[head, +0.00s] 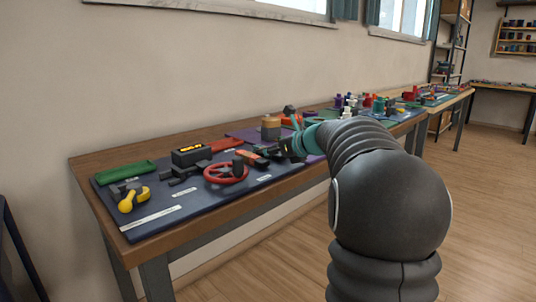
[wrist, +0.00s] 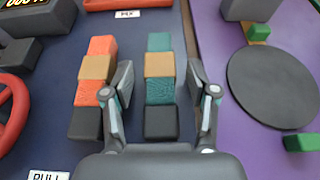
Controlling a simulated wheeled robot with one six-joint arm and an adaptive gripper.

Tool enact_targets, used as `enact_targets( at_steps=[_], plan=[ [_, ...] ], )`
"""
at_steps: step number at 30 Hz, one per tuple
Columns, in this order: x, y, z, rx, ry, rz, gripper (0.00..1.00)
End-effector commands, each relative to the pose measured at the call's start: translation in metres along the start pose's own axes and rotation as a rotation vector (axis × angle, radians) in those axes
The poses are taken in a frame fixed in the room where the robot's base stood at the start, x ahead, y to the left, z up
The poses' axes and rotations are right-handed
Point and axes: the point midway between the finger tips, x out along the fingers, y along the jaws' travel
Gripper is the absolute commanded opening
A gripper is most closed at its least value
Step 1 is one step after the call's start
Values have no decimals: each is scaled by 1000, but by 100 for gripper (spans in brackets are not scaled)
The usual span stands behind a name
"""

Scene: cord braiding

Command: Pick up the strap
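Two strap-like pieces lie side by side on the dark blue mat in the wrist view, each with a tan block and a black end block. One is a teal strap (wrist: 160,92), the other an orange strap (wrist: 89,95); I cannot tell which the task means. My gripper (wrist: 160,78) is open, with one finger on each side of the teal strap and a gap on both sides. The left finger stands between the two straps. In the head view my gripper (head: 290,146) is over the mat, beside the orange strap (head: 252,158), and hides the teal strap.
A red wheel (head: 226,172), a black box with a yellow display (head: 188,157) and a yellow-and-black item (head: 133,200) share the blue mat (head: 150,226). Right of the straps, a purple mat (wrist: 225,130) holds a dark disc (wrist: 275,82) and a green block (wrist: 302,142).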

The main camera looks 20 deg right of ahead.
Motion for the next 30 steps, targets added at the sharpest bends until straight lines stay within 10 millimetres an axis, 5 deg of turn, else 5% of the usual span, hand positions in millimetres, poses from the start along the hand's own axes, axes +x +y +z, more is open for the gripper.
enact_targets(
  at_steps=[1,6,20,27,30],
  plan=[
    [0,0,0,0,0,0,40],
    [0,0,0,0,0,0,0],
    [-3,0,8,0,-1,0,0],
    [-18,0,42,-4,-2,-1,0],
    [-17,-24,53,0,0,-2,0]
  ],
)
